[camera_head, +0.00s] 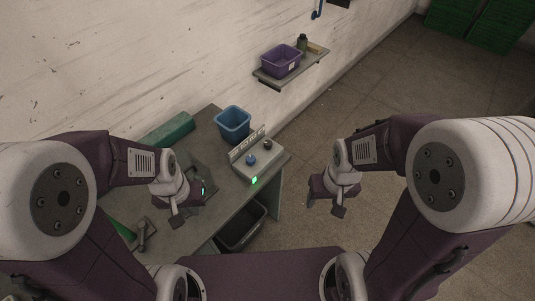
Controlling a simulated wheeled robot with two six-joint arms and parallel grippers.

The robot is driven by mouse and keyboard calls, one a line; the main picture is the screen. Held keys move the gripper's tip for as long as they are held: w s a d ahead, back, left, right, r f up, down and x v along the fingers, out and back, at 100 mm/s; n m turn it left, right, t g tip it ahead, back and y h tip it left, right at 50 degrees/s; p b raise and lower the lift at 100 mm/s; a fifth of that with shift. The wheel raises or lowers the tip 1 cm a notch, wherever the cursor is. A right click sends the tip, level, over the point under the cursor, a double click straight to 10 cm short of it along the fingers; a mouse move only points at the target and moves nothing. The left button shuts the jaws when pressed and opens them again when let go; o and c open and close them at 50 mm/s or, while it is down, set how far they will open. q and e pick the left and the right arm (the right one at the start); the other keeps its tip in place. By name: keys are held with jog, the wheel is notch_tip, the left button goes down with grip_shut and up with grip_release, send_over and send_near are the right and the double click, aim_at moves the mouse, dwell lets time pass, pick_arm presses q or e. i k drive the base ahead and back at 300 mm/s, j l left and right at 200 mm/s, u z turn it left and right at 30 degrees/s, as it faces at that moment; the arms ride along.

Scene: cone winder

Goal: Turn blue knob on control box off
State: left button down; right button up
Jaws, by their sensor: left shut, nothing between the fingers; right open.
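The control box (262,170) is a grey sloped case on the right end of the workbench. Its blue knob (250,160) is on the left part of the top face, and a dark knob (267,145) is to its right. A green light (254,180) glows on the front edge. The knob's exact angle is too small to read. My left gripper (175,212) is shut and empty over the bench, left of the box and apart from it. My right gripper (325,203) is open and empty, right of the bench, over the floor.
A blue bin (233,123) stands on the bench behind the box. A green case (168,131) is at the back left. A black bin (241,227) is under the bench. A wall shelf (304,66) holds a purple bin (281,62). The floor at right is clear.

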aim_at(251, 159)
jog(key=i+l+u, duration=0.3)
jog(key=l+u, duration=0.3)
jog(key=i+l+u, duration=0.1)
jog(key=l+u, duration=0.2)
jog(key=l, duration=0.15)
